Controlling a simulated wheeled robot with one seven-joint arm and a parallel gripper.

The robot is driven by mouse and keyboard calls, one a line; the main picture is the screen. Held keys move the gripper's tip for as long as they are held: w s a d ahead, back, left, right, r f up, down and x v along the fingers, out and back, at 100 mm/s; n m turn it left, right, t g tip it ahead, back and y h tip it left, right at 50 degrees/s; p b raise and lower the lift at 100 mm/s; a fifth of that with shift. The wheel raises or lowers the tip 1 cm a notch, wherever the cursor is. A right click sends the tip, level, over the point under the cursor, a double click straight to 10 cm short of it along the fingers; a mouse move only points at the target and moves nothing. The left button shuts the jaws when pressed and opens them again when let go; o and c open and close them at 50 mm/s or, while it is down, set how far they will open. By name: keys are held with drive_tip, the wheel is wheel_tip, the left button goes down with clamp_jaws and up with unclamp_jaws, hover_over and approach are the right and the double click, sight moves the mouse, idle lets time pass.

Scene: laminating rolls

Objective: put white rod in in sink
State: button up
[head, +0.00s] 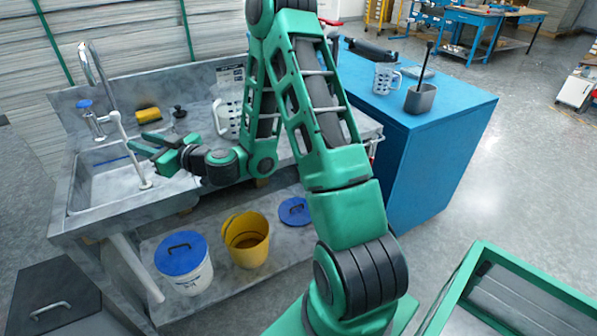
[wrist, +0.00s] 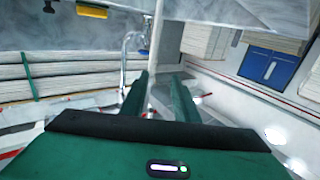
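The white rod (head: 138,167) stands tilted over the sink (head: 88,190) in the head view. Its top is near the faucet handle and its lower end is inside the basin's outline; I cannot tell whether it touches the bottom. In the wrist view the rod (wrist: 156,45) runs nearly upright by the fingertips. My gripper (head: 138,146) is over the sink, its fingers pointing left. Its fingers stand apart in the wrist view (wrist: 160,80), with a gap beside the rod, so it looks open around or just short of the rod.
A tall faucet (head: 95,68) with a blue-topped handle rises at the sink's back left. A yellow sponge (head: 148,115) and a black stopper (head: 179,111) lie behind the gripper. Buckets (head: 246,240) are on the lower shelf.

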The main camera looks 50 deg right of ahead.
drive_tip(key=s+a+n+g+y, duration=0.3)
drive_tip(key=s+a+n+g, duration=0.1)
drive_tip(key=s+a, duration=0.1)
drive_tip(key=s+d+f+g+h, duration=0.2)
drive_tip(key=s+d+f+g, duration=0.2)
drive_tip(key=s, duration=0.3)
drive_tip(key=s+d+f+m+g+h, duration=0.1)
drive_tip(key=s+d+m+g+h, duration=0.2)
drive_tip(key=s+d, duration=0.55)
drive_tip(key=s+d+r+m+g+h, duration=0.2)
drive_tip(key=s+d+m, duration=0.4)
drive_tip(key=s, duration=0.5)
drive_tip(key=s+d+r+m+g+h, duration=0.2)
drive_tip(key=s+d, duration=0.6)
drive_tip(key=s, duration=0.4)
drive_tip(key=r+m+g, duration=0.1)
drive_tip(key=m+g, duration=0.1)
drive_tip(key=m, duration=0.1)
drive_tip(key=shift+s+m, duration=0.15)
drive_tip(key=shift+m, duration=0.25)
